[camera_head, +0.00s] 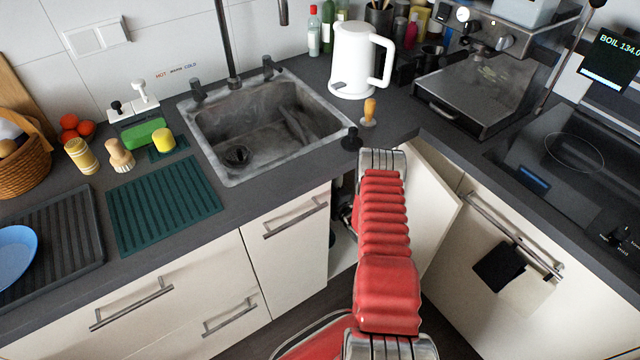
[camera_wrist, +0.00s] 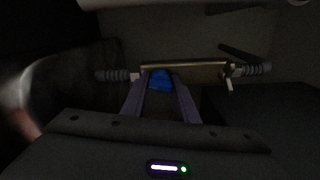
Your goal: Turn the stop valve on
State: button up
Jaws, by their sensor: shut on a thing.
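In the wrist view, my gripper (camera_wrist: 160,84) reaches into a dark space, its two purple fingers closed around a small blue handle (camera_wrist: 160,80). The blue handle sits in front of a horizontal brass-coloured pipe (camera_wrist: 190,67), with dark ribbed hose ends at both sides; this looks like the stop valve. The exact angle of the handle is hard to tell in the dark. In the head view, my red arm reaches down into the open cupboard right of the sink (camera_head: 265,125); the gripper and valve are hidden there.
The cupboard door (camera_head: 430,205) stands open close to the right of my arm. A drawer front (camera_head: 290,250) is to the left. Above are the dark worktop (camera_head: 250,205), a white kettle (camera_head: 355,60) and a wooden-handled tool (camera_head: 369,112) near the corner.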

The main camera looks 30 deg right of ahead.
jog(key=shift+a+f+n, duration=0.2)
jog(key=shift+a+n, duration=0.05)
jog(key=shift+n, duration=0.95)
jog(key=o, duration=1.1)
jog(key=shift+d, duration=0.1)
jog(key=shift+c, duration=0.2)
jog(key=shift+r, duration=0.1)
jog(key=s, duration=1.3)
jog(key=shift+s+d, duration=0.2)
jog(key=shift+s, duration=0.2)
